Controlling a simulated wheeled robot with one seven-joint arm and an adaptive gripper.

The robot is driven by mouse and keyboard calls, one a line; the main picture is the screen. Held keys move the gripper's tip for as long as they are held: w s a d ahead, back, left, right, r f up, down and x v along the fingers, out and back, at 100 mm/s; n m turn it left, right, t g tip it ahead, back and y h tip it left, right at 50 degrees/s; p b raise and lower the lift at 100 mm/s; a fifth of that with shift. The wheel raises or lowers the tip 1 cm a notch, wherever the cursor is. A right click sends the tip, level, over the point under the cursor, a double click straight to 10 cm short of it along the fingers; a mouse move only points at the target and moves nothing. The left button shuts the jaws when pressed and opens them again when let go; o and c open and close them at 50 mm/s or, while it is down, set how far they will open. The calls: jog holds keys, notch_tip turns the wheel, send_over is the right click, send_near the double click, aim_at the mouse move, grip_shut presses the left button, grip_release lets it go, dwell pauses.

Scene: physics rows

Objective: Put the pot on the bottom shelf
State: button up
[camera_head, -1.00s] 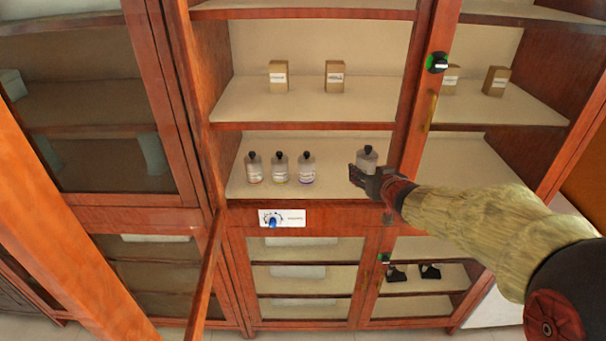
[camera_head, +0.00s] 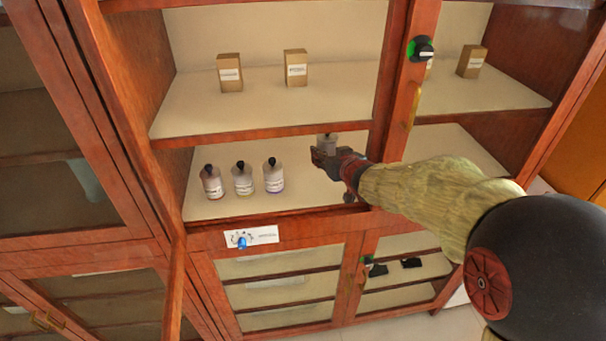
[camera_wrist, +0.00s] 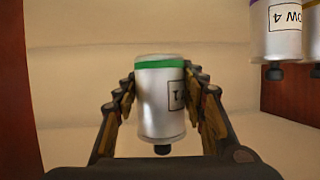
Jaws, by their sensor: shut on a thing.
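The pot appears to be the small pale bottle (camera_head: 327,141) at my gripper, with a green band and dark cap in the wrist view (camera_wrist: 160,100). My gripper (camera_head: 328,156) is shut on it, with a finger on either side in the wrist view (camera_wrist: 162,105). It is inside the open cabinet, above the lower shelf board (camera_head: 300,190) of the upper section. The pot's top lies close under the edge of the shelf above in the head view. Whether its base touches the board is hidden by my gripper.
Three similar bottles (camera_head: 243,179) stand in a row on the same board, to the left. A wooden upright with a green-and-black knob (camera_head: 420,49) is right of my gripper. Below are lower cabinet doors (camera_head: 280,290).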

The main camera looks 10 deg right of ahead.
aim_at(325, 183)
notch_tip(325, 183, down, 8)
jog(key=b, duration=0.2)
jog(key=shift+b, duration=0.4)
jog(key=shift+f, duration=0.1)
jog(key=o, duration=1.4)
jog(key=shift+f, duration=0.1)
jog(key=shift+r, duration=0.2)
jog(key=p+v, duration=0.3)
jog(key=v, duration=0.9)
jog(key=shift+f, duration=0.15)
